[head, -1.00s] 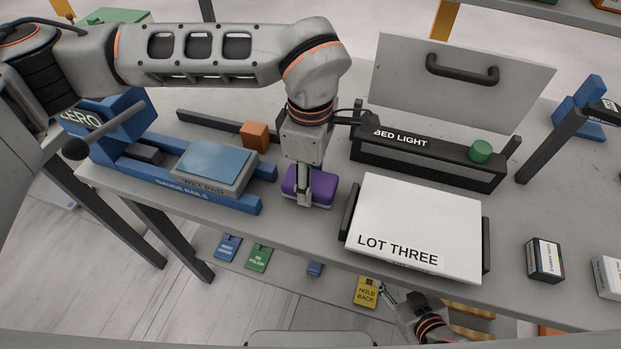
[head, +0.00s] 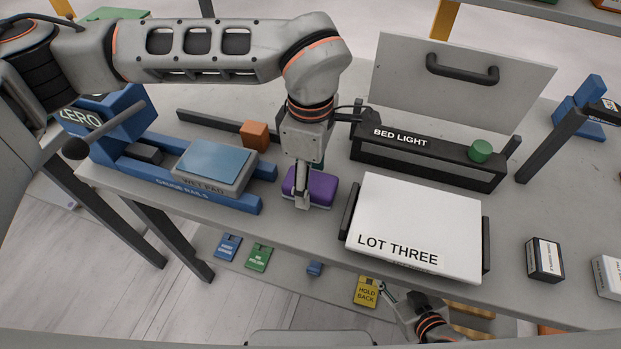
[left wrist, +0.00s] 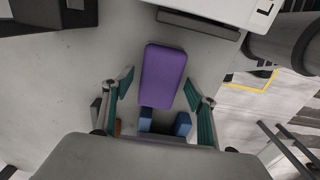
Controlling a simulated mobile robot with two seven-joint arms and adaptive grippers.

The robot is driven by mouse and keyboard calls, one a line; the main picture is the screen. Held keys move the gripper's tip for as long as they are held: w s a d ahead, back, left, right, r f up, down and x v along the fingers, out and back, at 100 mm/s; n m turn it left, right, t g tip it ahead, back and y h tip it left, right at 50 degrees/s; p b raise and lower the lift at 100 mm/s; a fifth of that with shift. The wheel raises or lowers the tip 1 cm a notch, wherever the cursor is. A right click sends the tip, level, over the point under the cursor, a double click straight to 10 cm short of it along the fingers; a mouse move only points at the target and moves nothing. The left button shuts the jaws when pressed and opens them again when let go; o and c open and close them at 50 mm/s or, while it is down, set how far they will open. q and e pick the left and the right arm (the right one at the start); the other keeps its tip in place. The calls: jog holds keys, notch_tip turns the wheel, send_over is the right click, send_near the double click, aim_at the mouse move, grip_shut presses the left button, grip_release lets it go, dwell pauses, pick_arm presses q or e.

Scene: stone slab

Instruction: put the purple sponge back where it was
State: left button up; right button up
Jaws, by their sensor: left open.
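The purple sponge (head: 318,185) lies on the stone slab (head: 240,232) near its front edge, between the wet pad and the LOT THREE board. The left wrist view shows its top face (left wrist: 163,72) clear. My left gripper (head: 309,183) is over the sponge, pointing down, with its fingers apart. In the left wrist view the fingers (left wrist: 160,82) stand on either side of the sponge, with a visible gap on each side. The near finger hides part of the sponge in the head view. My right gripper (head: 388,294) is low at the front, by a yellow HOLD BACK tag; its jaws are too small to read.
The blue wet pad (head: 215,161) on gauge rails is left of the sponge, with an orange block (head: 255,135) behind. The LOT THREE board (head: 418,225) is at right, and the black BED LIGHT bar (head: 430,158) behind it.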

aim_at(311, 182)
pick_arm(q)
notch_tip(311, 182, up, 11)
dwell(0.3)
jog(key=shift+s, duration=0.1)
dwell(0.4)
